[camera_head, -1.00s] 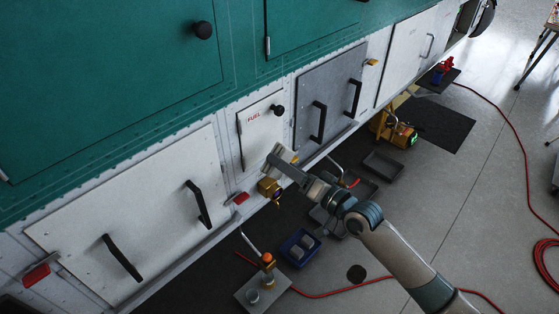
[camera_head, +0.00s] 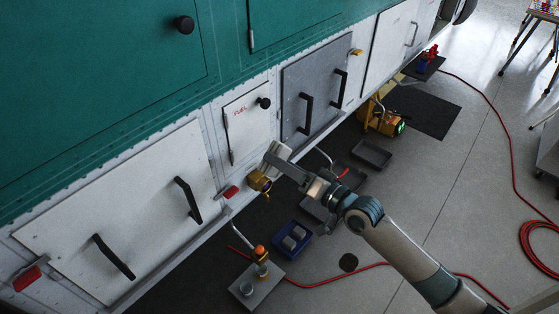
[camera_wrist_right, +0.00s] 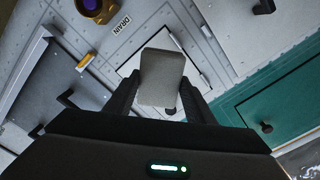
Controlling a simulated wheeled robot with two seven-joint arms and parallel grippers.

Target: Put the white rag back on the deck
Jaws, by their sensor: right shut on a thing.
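A pale grey-white folded piece, which looks like the white rag (camera_wrist_right: 161,76), is between the two dark fingers of my right gripper (camera_wrist_right: 160,100) in the wrist view. In the head view, my right gripper (camera_head: 288,166) is beside the lower side of the green and white aircraft, below the FUEL door (camera_head: 246,122). The pale rag (camera_head: 277,151) shows at its tip. It appears held just off the panel, though contact is unclear. My left gripper is not in view. I cannot tell which surface is the deck.
A yellow drain fitting (camera_head: 259,180) is close to my gripper. A red hose (camera_head: 350,269) crosses the grey floor.

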